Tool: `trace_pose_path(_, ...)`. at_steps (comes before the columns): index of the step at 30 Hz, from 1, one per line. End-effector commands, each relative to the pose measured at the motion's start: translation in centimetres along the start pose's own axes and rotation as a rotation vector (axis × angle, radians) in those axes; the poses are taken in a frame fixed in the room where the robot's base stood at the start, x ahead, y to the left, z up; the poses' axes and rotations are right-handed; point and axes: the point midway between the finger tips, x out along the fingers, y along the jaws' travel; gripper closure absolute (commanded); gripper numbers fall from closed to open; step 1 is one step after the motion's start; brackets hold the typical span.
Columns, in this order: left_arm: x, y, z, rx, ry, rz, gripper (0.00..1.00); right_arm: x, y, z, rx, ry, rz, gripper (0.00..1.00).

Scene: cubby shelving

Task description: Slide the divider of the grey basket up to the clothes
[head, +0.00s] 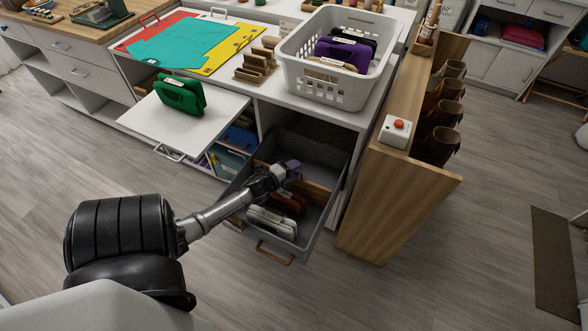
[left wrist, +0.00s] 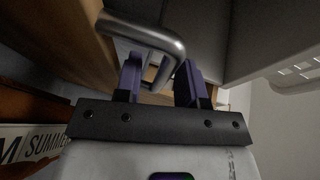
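The grey basket (head: 334,201) is a deep pulled-out bin below the counter. A wooden divider (head: 313,191) stands across its inside. Folded clothes, brown (head: 290,203) and white (head: 270,220), stand upright on the near side of the divider, with a gap between. My left gripper (head: 290,168) reaches into the basket at the divider. In the left wrist view my gripper (left wrist: 160,82) has its two purple fingers apart, with a bent metal handle (left wrist: 150,38) between or just beyond them; contact is unclear. The wooden divider (left wrist: 75,40) shows at the left there. My right gripper is out of view.
A wooden panel (head: 400,195) with a red-button box (head: 397,131) stands close right of the basket. A white pull-out board (head: 180,125) bearing a green folded item (head: 180,95) is at left. A white laundry basket (head: 325,90) stands on the counter above.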

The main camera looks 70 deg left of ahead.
Motion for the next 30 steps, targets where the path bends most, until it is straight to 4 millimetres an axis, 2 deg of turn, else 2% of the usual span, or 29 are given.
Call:
trace_pose_path(7,-0.1,0.0,0.0,0.000,-0.001,0.000,0.63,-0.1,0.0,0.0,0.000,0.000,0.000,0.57)
trace_pose_path(11,-1.0,-0.1,0.0,0.000,-0.001,0.001,0.63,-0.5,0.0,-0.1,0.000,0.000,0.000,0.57)
trace_pose_path(24,-9.3,-0.2,0.0,0.000,-0.002,0.003,0.63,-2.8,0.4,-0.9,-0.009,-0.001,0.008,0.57)
trace_pose_path(30,-12.1,-0.1,0.0,0.000,-0.001,0.001,0.63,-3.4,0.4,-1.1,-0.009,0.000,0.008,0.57)
